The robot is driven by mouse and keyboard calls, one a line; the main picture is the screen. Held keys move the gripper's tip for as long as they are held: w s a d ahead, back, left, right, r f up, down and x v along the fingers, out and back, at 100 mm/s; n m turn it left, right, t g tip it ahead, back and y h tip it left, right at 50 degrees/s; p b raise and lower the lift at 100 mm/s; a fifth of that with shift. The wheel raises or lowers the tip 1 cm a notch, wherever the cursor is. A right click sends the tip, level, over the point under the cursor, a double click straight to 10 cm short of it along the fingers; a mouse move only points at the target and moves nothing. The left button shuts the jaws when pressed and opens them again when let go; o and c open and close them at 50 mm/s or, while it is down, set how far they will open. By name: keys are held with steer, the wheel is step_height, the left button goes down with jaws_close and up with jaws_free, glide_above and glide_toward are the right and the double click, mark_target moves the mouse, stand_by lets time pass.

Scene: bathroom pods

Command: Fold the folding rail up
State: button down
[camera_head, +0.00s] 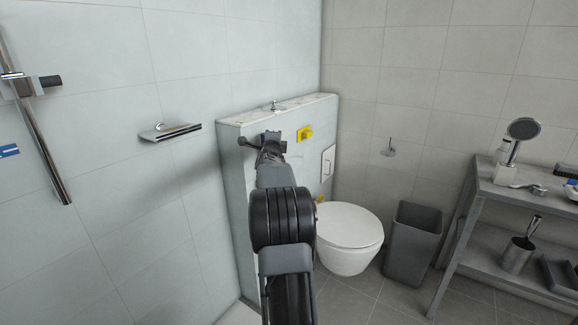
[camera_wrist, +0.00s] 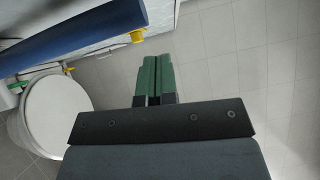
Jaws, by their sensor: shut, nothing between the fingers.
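A thick blue bar (camera_wrist: 70,38), which looks like the folding rail, runs across the upper left of the wrist view. A yellow piece (camera_wrist: 138,36) shows just below its right end. My gripper (camera_wrist: 157,62) has its green fingers together with nothing between them, to the right of and below the bar's end and apart from it in the picture. In the head view a yellow fitting (camera_head: 305,133) is on the front of the low wall, and a small yellow part (camera_head: 320,198) shows beside the toilet. My arm hides the rail's bar and my fingertips there.
The white toilet (camera_head: 349,230) stands right of my arm, against the low wall (camera_head: 237,165). A grey bin (camera_head: 414,245) and a grey shelf unit (camera_head: 500,194) stand farther right. A paper holder (camera_head: 170,131) and a shower bar (camera_head: 45,150) are on the left wall.

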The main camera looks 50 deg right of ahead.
steer(key=v, duration=1)
steer(key=shift+s+a+r+b, duration=0.15)
steer(key=shift+s+r+b, duration=0.1)
steer(key=shift+s+b, duration=0.15)
steer(key=a+r+n+g+y+p, duration=0.1)
steer(key=a+r+n+y+p, duration=0.1)
steer(key=a+n+y+p, duration=0.9)
steer(key=a+r+n+y+p, duration=0.15)
steer(key=a+n+p, duration=0.4)
steer(key=a, duration=1.25)
steer(key=s+a+n+g+y+p, duration=0.2)
steer(key=s+a+n+g+p, duration=0.5)
steer(key=s+a+n, duration=0.5)
steer(key=s+f+n+p, duration=0.1)
steer(key=s, duration=0.3)
steer(key=shift+a, duration=0.2)
steer(key=shift+y, duration=0.25)
